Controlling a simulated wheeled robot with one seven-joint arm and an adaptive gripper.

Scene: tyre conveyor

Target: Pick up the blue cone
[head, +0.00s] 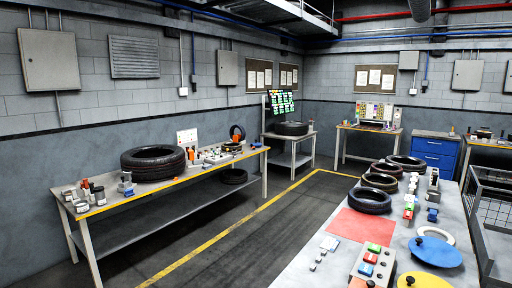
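I cannot make out a clear cone shape in blue. A wide, low blue round piece (437,252) with a small dark knob near its left edge lies on the grey table at the right front; whether it is a cone I cannot tell. A small blue block-like item (432,214) stands farther back on the same table, too small to tell its shape. Another small blue-topped item (126,190) stands on the left workbench. My gripper is not in view.
The long grey table (312,257) also holds a yellow disc (423,281), a white ring (436,233), a red mat (360,226), a button box (372,265) and several tyres (370,200). A workbench (145,204) stands left. Dark floor (205,243) lies between them.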

